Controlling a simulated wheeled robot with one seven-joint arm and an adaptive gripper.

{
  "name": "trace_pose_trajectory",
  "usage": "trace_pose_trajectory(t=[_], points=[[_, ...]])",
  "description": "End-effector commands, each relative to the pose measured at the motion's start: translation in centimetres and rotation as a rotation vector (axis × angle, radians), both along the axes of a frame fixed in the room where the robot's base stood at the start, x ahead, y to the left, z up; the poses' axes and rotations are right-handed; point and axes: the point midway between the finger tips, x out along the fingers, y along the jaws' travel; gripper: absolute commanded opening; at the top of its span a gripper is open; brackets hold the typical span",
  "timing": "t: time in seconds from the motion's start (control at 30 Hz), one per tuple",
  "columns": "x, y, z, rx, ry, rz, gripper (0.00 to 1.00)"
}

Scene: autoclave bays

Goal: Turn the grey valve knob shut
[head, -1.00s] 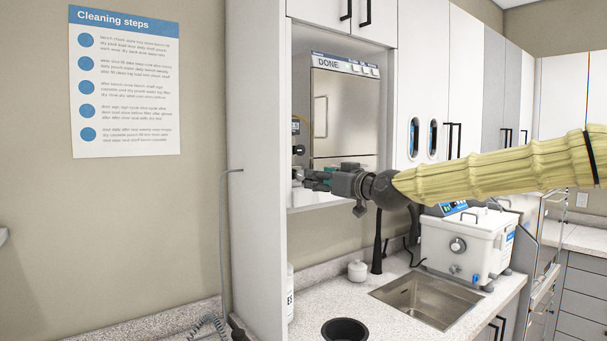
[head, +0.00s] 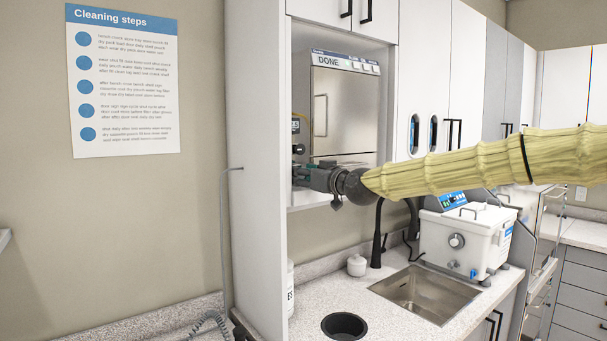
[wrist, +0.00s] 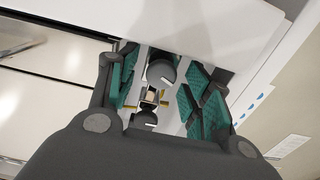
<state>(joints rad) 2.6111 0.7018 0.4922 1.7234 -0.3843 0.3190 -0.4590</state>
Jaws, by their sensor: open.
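In the wrist view a round grey knob (wrist: 160,72) lies between the fingertips of my gripper (wrist: 163,70), with a finger on either side; I cannot tell whether they touch it. The fingers have teal pads and stand apart, with nothing clamped. In the head view my gripper (head: 298,172) reaches into the cabinet bay, low at the left of the steel autoclave (head: 343,110), and covers the lower knob there. A black knob (head: 298,149) shows just above my gripper.
The white cabinet side panel (head: 257,190) stands close at the left of my gripper. The bay's shelf edge runs just below it. Under the bay are a small white jar (head: 356,266), a black tap (head: 377,240) and a sink (head: 425,298).

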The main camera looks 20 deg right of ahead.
Motion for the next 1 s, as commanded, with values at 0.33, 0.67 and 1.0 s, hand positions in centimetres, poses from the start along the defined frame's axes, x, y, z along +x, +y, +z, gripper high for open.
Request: trace_pose_trajectory(t=[0.33,0.67,1.0], points=[[0.03,0.0,-0.04,0.0,0.0,0.0,0.33],[0.03,-0.03,-0.15,0.012,0.004,0.0,0.04],[0.08,-0.16,-0.41,0.264,0.094,-0.001,0.04]])
